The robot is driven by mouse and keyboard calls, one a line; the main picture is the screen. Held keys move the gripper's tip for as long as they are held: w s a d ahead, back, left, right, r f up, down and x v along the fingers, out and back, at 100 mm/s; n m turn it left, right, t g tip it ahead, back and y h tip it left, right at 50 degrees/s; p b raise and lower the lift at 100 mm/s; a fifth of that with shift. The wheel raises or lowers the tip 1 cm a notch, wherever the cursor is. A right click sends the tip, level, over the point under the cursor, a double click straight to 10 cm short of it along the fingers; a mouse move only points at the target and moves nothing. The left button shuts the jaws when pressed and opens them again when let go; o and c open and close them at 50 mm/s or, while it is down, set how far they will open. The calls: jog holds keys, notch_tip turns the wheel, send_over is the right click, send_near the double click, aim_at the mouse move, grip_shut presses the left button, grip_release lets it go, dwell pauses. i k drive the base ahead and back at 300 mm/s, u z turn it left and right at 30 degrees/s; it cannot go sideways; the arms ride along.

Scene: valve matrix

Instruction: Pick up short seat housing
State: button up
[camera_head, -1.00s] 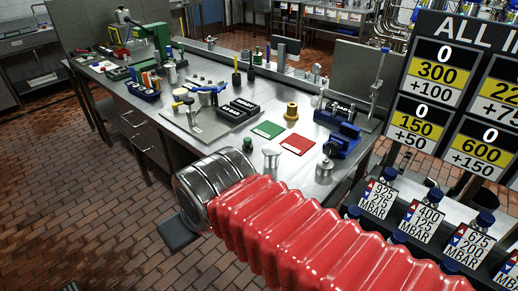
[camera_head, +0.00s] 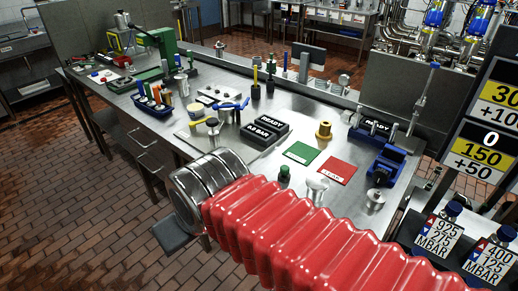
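Two small silver metal parts stand on the steel bench (camera_head: 235,92) near its front right: a flanged metal part (camera_head: 316,190) and a shorter metal part (camera_head: 375,201) to its right. I cannot tell which is the short seat housing. My arm, in a red ribbed sleeve with a metal end, crosses the lower foreground. My gripper (camera_head: 174,234) shows only as a dark flat piece left of that metal end, over the floor in front of the bench. Its fingers cannot be made out. No held part is visible.
A green card (camera_head: 301,152) and red card (camera_head: 335,171) lie behind the metal parts. A blue fixture (camera_head: 387,165) stands to the right, a brass part (camera_head: 324,130) behind. Black READY blocks (camera_head: 272,127) sit left. Pressure signs (camera_head: 437,236) border the right.

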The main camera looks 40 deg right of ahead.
aim_at(316, 183)
jog(key=i, duration=1.15)
jog(key=z, duration=2.25)
